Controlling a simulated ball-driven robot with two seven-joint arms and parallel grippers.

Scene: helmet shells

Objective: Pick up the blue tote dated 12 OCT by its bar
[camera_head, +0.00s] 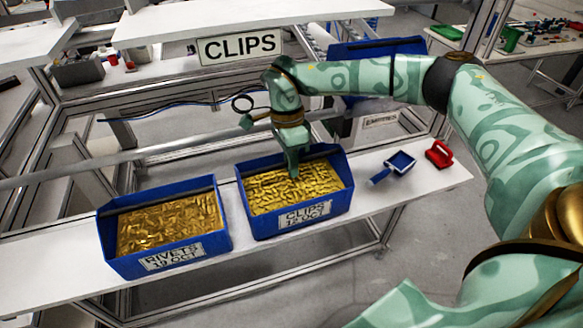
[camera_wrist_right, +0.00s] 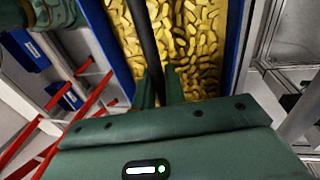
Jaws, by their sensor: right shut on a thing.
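The blue tote labelled CLIPS, 12 OCT (camera_head: 301,228) is full of gold pieces and appears to rest on the white bench. My right gripper (camera_head: 293,172) points down over its middle. In the right wrist view, the fingers (camera_wrist_right: 160,88) are shut on the dark bar (camera_wrist_right: 146,40) that runs across the tote (camera_wrist_right: 98,30). The gold pieces lie below the bar. In the head view my gripper hides part of the bar. My left gripper is not in view.
A second blue tote labelled RIVETS (camera_head: 216,243) stands close by on the left. A blue scoop (camera_head: 400,163) and a red-handled item (camera_head: 439,154) lie to the right on the white bench (camera_head: 440,181). A CLIPS sign (camera_head: 240,47) hangs from the shelf above.

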